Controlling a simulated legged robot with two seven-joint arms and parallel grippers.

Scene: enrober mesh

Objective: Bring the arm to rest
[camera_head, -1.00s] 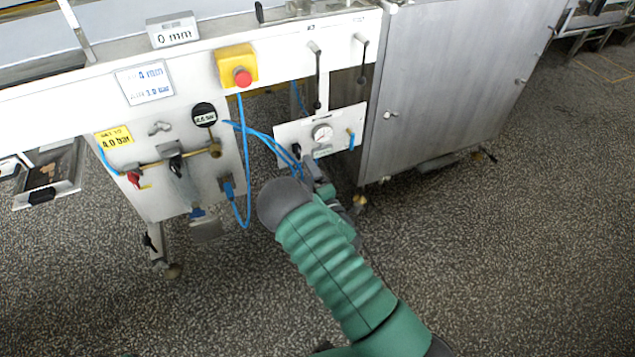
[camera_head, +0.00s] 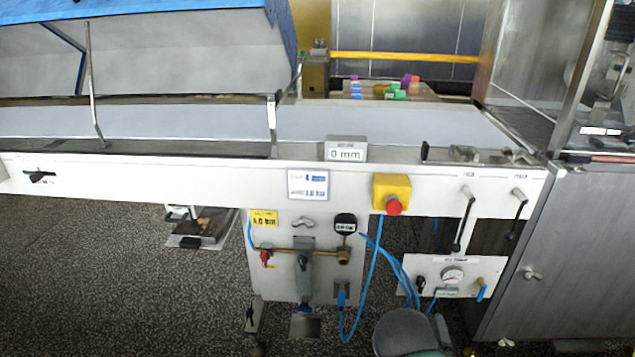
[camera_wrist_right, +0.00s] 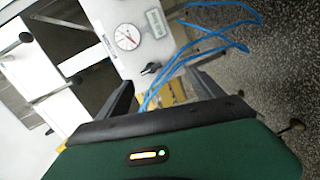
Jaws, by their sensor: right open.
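My right arm (camera_head: 403,333) shows at the bottom edge of the head view, only a grey rounded link and a sliver of green. It stands in front of the lower part of the machine, and its gripper is hidden there. In the right wrist view my right gripper (camera_wrist_right: 163,92) is open, with its two dark fingers apart and nothing between them that I can see held. Beyond the fingers are the small gauge panel (camera_wrist_right: 152,62) and blue hoses (camera_wrist_right: 190,52). My left gripper is in neither view.
The gauge panel (camera_head: 455,277) hangs under the conveyor frame (camera_head: 120,175). A red button on a yellow box (camera_head: 391,192), a valve panel (camera_head: 290,225) and looping blue hoses (camera_head: 366,285) are close by. A steel cabinet (camera_head: 560,255) stands right.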

